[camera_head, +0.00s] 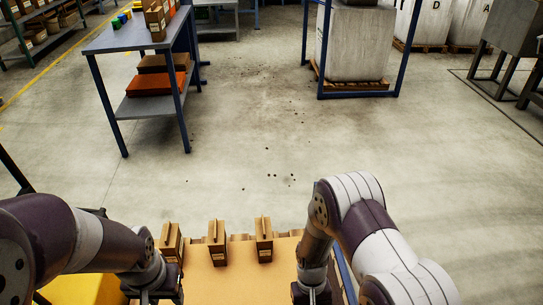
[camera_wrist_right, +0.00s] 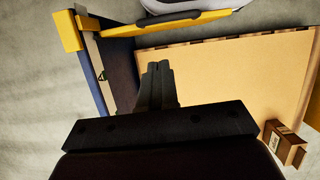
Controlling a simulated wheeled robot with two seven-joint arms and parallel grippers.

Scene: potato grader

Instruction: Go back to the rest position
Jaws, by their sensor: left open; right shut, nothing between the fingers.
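My left arm comes in from the left in the head view. Its gripper (camera_head: 160,296) is at the bottom edge, over the left side of a tan work surface (camera_head: 235,285), and is open; its fingertips are partly cut off by the frame. My right gripper (camera_head: 312,295) points down at the surface's right side. In the right wrist view its two dark fingers (camera_wrist_right: 158,88) are together with nothing between them. The tan surface also shows in the right wrist view (camera_wrist_right: 235,75).
Three small brown boxes stand along the surface's far edge: left (camera_head: 171,242), middle (camera_head: 217,243), right (camera_head: 264,240). The left one is close to my left gripper. A blue-legged table (camera_head: 125,38) stands far left, a framed white sack (camera_head: 352,45) far right.

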